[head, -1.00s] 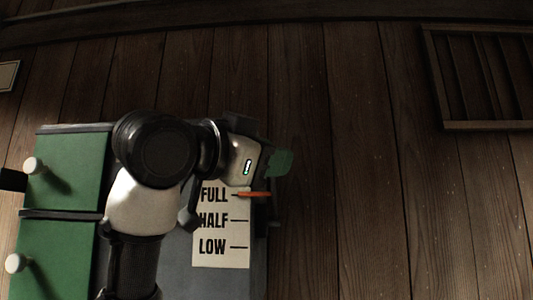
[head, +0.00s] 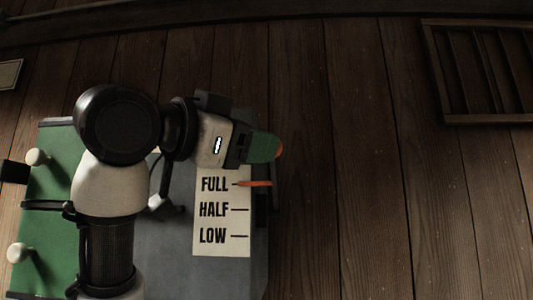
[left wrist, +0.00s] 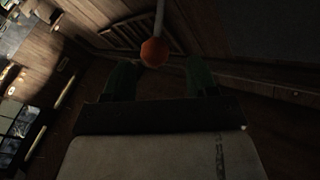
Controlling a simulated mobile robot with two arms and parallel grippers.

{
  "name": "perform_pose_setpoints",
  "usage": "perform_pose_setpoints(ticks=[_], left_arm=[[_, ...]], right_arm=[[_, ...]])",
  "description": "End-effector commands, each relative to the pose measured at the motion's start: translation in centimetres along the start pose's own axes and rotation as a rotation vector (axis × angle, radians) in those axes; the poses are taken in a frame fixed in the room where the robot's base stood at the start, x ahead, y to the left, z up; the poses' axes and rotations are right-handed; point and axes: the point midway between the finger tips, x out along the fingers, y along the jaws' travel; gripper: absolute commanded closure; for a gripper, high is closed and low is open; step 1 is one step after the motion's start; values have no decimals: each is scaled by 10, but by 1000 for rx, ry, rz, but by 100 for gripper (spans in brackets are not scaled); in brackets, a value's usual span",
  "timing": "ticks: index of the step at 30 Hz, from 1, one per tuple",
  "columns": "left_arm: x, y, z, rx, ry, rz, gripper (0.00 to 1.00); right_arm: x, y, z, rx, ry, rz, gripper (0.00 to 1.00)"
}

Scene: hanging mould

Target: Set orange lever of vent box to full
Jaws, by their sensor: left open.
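The vent box (head: 185,245) is a grey panel with a white label (head: 220,225) reading FULL, HALF and LOW. The orange pointer (head: 255,184) of the lever lies level with the FULL line. My left gripper (head: 263,148) is above the label at the box's right edge, with green fingers. An orange knob (head: 280,149) shows just past its fingertips. In the left wrist view the open left gripper (left wrist: 160,72) has the round orange knob (left wrist: 154,52) on a pale rod between and just beyond its fingertips. My right gripper is out of view.
Green panels with white knobs (head: 37,157) are on the left, partly hidden by my left arm. A slatted wooden frame (head: 480,72) is at the upper right. The plank wall right of the box is clear.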

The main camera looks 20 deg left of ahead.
Motion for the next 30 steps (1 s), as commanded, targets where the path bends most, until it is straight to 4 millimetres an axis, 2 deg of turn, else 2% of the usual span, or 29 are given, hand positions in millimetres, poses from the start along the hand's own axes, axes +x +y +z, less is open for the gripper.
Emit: perform_pose_setpoints(ticks=[1, 6, 11, 30], left_arm=[[-13, 3, 4, 2, 4, -3, 42], [-44, 2, 4, 0, 3, -3, 42], [-61, 0, 2, -1, 2, -2, 42], [-64, -1, 1, -1, 0, 0, 42]], right_arm=[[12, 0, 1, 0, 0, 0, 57], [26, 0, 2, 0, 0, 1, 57], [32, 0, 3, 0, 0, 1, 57], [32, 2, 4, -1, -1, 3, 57]])
